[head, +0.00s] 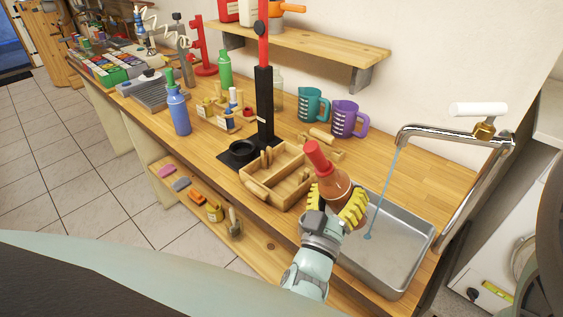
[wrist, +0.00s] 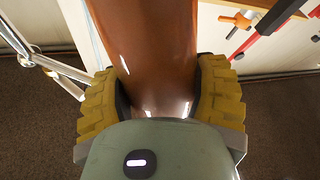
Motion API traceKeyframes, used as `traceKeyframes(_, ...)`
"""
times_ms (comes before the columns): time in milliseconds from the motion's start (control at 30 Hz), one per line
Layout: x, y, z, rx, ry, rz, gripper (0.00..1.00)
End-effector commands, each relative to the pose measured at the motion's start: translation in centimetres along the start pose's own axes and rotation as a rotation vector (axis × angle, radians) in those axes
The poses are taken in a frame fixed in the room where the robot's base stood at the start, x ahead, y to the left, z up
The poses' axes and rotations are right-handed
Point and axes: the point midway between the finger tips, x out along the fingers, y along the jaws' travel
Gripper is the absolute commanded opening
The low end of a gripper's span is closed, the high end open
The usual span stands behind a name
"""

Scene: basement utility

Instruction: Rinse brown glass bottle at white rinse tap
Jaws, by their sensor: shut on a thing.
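My gripper (head: 339,204) has yellow ridged fingers shut on the brown glass bottle (head: 333,189). The bottle has a red cap or top and is tilted slightly, held over the left edge of the metal sink basin (head: 404,246). In the wrist view the bottle (wrist: 155,50) fills the middle between my gripper's fingers (wrist: 160,95). The tap (head: 445,137) has a chrome spout and a white handle (head: 478,109). A thin blue stream (head: 382,195) runs from the spout into the basin, to the right of the bottle and apart from it.
A wooden divided tray (head: 290,178) stands left of the bottle. Teal (head: 313,104) and purple (head: 348,118) jugs stand behind, near the wall. A black and red post (head: 265,105) rises from the bench. A blue bottle (head: 178,112) stands farther left. Bare bench lies behind the basin.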

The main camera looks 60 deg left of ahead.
Motion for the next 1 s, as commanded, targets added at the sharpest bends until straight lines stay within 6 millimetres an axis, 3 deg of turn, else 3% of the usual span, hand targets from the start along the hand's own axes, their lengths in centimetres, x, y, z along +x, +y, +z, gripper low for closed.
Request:
traceKeyframes(367, 0.1, 0.0, -0.5, 0.000, 0.003, 0.002, 0.20)
traceKeyframes(1000, -1.4, -1.5, -5.6, -0.001, 0.003, 0.003, 0.20)
